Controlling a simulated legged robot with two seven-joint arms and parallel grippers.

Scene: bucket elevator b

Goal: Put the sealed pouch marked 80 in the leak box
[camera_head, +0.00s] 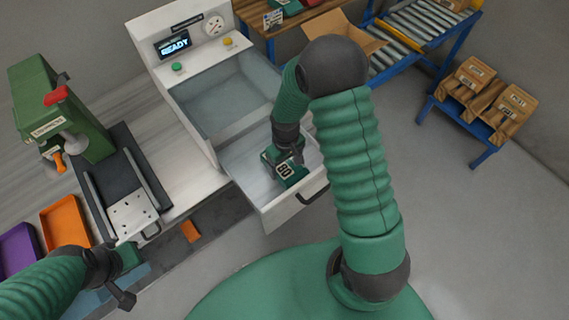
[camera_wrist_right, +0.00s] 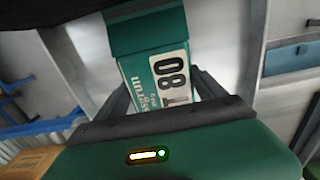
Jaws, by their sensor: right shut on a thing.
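The sealed pouch marked 80 (camera_head: 285,171) is green with a white label. My right gripper (camera_head: 288,154) is shut on it, low over the open drawer (camera_head: 283,216) of the white leak box (camera_head: 165,28). I cannot tell whether the pouch touches the drawer floor. In the right wrist view the pouch (camera_wrist_right: 155,62) sits between the fingers (camera_wrist_right: 165,90), its 80 label facing the camera. The leak box display reads READY. My left gripper (camera_head: 128,278) is at the lower left, away from the pouch; its fingers are too unclear to judge.
A green press (camera_head: 60,110) with a black base stands left. Orange (camera_head: 66,218) and purple (camera_head: 18,246) trays lie at the lower left. A roller conveyor (camera_head: 415,30) and a blue stand with brown packs (camera_head: 510,105) are at the right. The floor between is clear.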

